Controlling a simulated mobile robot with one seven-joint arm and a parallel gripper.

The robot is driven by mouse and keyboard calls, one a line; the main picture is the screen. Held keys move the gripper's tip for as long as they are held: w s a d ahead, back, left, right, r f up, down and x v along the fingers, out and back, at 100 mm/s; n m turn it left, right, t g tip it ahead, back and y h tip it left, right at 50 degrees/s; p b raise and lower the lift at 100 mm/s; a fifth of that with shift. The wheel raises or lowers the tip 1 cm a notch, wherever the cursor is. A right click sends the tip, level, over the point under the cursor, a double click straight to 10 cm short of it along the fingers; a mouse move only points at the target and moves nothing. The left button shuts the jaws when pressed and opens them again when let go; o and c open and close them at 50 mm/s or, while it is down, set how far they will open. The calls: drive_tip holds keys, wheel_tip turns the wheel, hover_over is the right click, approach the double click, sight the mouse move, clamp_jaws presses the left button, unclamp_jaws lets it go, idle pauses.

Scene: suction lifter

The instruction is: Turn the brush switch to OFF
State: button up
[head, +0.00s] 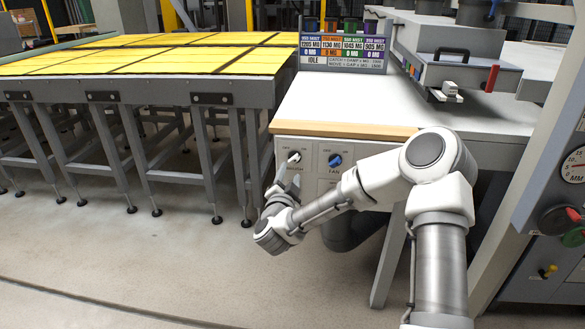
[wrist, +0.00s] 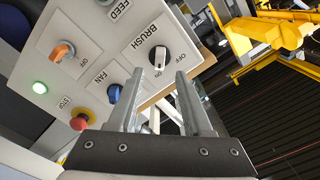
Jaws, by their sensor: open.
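The brush switch (wrist: 158,57) is a round black knob with a white handle, on a pale control panel below its BRUSH label. In the head view the switch (head: 294,157) shows just above my gripper (head: 289,180).
A blue fan switch (wrist: 114,93) sits beside the brush switch. An orange switch (wrist: 62,50), a green light (wrist: 40,87) and a red stop button (wrist: 80,122) share the panel. A wooden table edge (head: 345,130) overhangs above. Open floor (head: 150,260) lies left.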

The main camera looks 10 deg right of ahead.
sight(293, 162)
drive_tip(key=x, duration=0.6)
drive_tip(key=shift+b, duration=0.4)
clamp_jaws()
